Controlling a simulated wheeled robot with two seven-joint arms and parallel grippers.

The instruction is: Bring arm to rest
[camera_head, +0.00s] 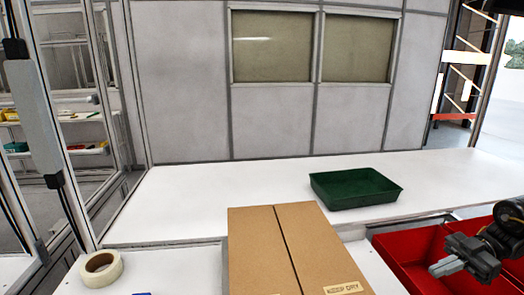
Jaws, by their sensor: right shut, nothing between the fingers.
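My right gripper (436,269) is at the lower right, its arm coming in from the right edge. Its fingers are shut with nothing between them, pointing left. In the picture it overlaps a red bin (396,246); how high it is above the bin is hard to tell. My left gripper is not in view. No helmet shell shows.
A closed cardboard box (265,250) stands at the front middle. A green tray (355,200) sits on the white table (215,200) behind it. A roll of tape (101,269) lies at the front left. The table's left part is clear.

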